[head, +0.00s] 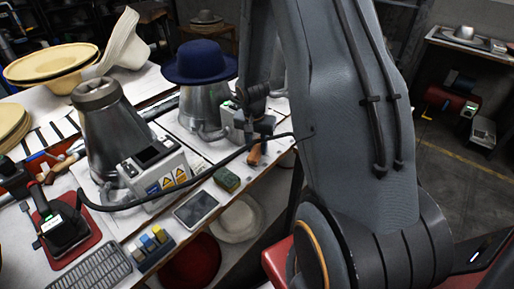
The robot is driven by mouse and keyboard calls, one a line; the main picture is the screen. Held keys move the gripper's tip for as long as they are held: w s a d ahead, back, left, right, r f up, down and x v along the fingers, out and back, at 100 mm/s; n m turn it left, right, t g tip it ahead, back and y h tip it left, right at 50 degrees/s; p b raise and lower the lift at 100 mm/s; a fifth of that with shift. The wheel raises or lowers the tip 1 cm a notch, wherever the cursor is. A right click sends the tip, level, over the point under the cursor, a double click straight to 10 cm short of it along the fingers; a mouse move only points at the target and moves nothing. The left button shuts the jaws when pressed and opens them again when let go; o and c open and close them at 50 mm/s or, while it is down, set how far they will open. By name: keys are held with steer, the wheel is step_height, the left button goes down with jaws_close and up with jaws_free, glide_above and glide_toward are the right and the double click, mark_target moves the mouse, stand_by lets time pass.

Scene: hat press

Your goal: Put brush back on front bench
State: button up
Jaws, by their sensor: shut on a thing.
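My gripper (262,128) reaches down over the right end of the front bench (207,152), just right of the metal hat form with the blue hat. It is shut on the brush (254,155). Only an orange-brown part of the brush shows below the jaws, near the bench's front edge. Its bristles cannot be made out. Whether the brush touches the bench cannot be told. My arm hides what lies directly behind and to the right.
The blue hat (199,61) sits on a metal form. Another metal form (116,135) stands left, with a control box (155,175). A black cable crosses the bench. A green sponge-like block (227,179) and a grey tablet (196,209) lie near the front edge. Hats sit on a lower shelf.

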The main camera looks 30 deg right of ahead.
mark_target(255, 153)
steer(key=shift+f, duration=0.55)
steer(key=shift+f, duration=0.15)
steer(key=o, duration=1.1)
steer(key=shift+r, duration=0.65)
step_height(255, 153, up, 11)
steer(key=s+a+b, duration=0.1)
steer(key=b, duration=0.2)
steer(key=s+a+r+n+y, duration=0.1)
steer(key=s+a+r+n, duration=0.1)
steer(key=s+a+n, duration=0.7)
steer(key=s+a, duration=0.4)
steer(key=s, duration=0.1)
steer(key=shift+a+r, duration=0.3)
steer(key=shift+a, duration=0.1)
